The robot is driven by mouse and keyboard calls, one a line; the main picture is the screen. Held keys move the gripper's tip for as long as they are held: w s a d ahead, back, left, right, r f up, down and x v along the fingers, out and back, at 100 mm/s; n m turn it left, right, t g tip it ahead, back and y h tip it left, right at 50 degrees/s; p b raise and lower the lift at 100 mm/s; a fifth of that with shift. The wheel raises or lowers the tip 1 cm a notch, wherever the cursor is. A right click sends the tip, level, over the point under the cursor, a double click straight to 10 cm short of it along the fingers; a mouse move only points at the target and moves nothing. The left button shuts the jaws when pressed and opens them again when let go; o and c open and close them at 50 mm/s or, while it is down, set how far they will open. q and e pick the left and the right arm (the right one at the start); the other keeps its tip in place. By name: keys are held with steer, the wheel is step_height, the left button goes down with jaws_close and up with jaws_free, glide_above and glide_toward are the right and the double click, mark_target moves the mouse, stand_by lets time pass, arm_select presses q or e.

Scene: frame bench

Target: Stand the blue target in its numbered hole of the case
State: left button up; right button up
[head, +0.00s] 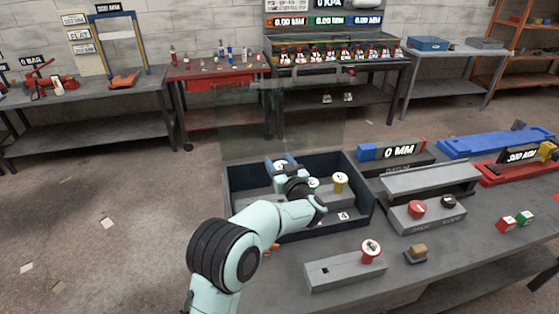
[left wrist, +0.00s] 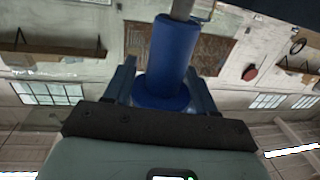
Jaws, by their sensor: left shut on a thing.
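The blue target (left wrist: 175,55) is a blue cylinder with a wider blue flange, and a grey stem shows past its far end in the left wrist view. My left gripper (left wrist: 166,90) is shut on it, one finger on each side. In the head view my left gripper (head: 298,188) is over the dark case (head: 365,208), and my own arm hides much of the inside. A yellow target (head: 340,182) stands in the case to the right of the gripper. My right gripper is not in view.
A clear panel (head: 245,120) rises behind the case. A grey block (head: 335,275) with a square hole carries a red target (head: 371,249) in front. To the right are a grey fixture (head: 425,215), a "0 MM" block (head: 400,152) and blue and red rails.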

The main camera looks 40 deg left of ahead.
arm_select(q)
steer(key=shift+f+b, duration=0.75)
steer(key=shift+f, duration=1.05)
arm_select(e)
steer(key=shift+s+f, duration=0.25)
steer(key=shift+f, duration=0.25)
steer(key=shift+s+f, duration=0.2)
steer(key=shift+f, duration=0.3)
arm_select(q)
steer(key=shift+p, duration=0.5)
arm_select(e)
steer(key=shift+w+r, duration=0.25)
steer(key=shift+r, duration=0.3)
arm_select(q)
steer(key=shift+f+b, duration=1.15)
steer(key=shift+f, duration=1)
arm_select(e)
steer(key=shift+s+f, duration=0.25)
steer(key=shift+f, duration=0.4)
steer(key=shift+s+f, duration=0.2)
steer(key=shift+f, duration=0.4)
arm_select(q)
steer(key=shift+f, duration=0.35)
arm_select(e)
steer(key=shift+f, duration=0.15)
arm_select(q)
steer(key=shift+f, duration=0.1)
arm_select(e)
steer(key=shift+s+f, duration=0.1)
